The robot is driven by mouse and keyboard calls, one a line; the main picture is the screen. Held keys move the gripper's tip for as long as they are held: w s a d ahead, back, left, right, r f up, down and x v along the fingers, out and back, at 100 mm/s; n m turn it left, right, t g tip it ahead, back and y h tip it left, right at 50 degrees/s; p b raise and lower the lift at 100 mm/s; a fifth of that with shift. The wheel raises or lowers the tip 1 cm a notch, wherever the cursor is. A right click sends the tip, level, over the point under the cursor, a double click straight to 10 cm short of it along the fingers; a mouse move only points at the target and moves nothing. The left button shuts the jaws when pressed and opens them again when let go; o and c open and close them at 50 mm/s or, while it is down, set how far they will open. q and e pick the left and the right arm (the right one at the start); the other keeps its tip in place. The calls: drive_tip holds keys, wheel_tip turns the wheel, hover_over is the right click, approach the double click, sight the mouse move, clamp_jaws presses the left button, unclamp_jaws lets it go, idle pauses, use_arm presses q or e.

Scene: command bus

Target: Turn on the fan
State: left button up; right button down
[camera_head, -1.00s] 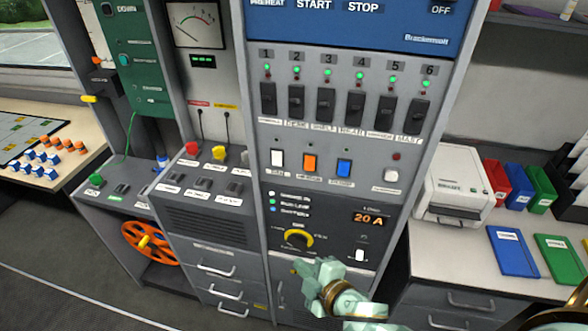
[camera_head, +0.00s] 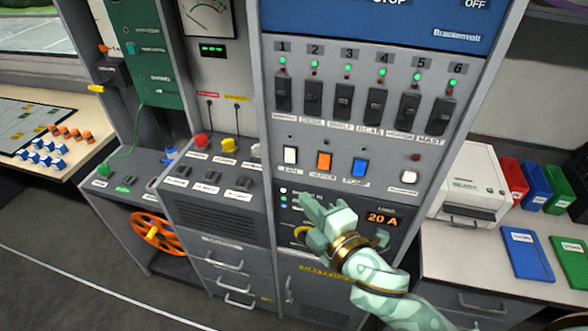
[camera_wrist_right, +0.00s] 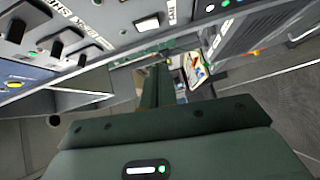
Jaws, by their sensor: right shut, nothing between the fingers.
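The fan switch (camera_head: 290,155) is a white rocker on the grey panel, at the left end of a row with an orange heater rocker (camera_head: 324,161) and a blue pump rocker (camera_head: 360,168). Its label reads FAN. My right gripper (camera_head: 310,202) is shut and empty, just below this row, in front of the dark lower panel, and covers part of the yellow knob. It looks apart from the fan switch. In the right wrist view a white rocker (camera_wrist_right: 147,23) shows at the top. My left gripper is not in view.
Several black breaker levers (camera_head: 344,102) stand above the rockers, with green lamps. A white button (camera_head: 409,177) is at the right of the rocker row. A 20 A display (camera_head: 382,218) is beside my gripper. A printer (camera_head: 466,190) stands on the right counter.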

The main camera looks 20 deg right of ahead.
approach(287, 161)
drive_tip(key=w+a, duration=0.2)
drive_tip(key=a, duration=0.2)
drive_tip(key=w, duration=0.1)
drive_tip(key=w+d, duration=0.2)
drive_tip(key=w, duration=0.1)
drive_tip(key=shift+d+f, duration=0.2)
drive_tip(key=shift+f, duration=0.1)
drive_tip(key=shift+w+d+f+b, duration=0.15)
drive_tip(key=shift+f+b, duration=0.1)
drive_tip(key=shift+b, duration=0.4)
drive_tip(key=shift+r, duration=0.2)
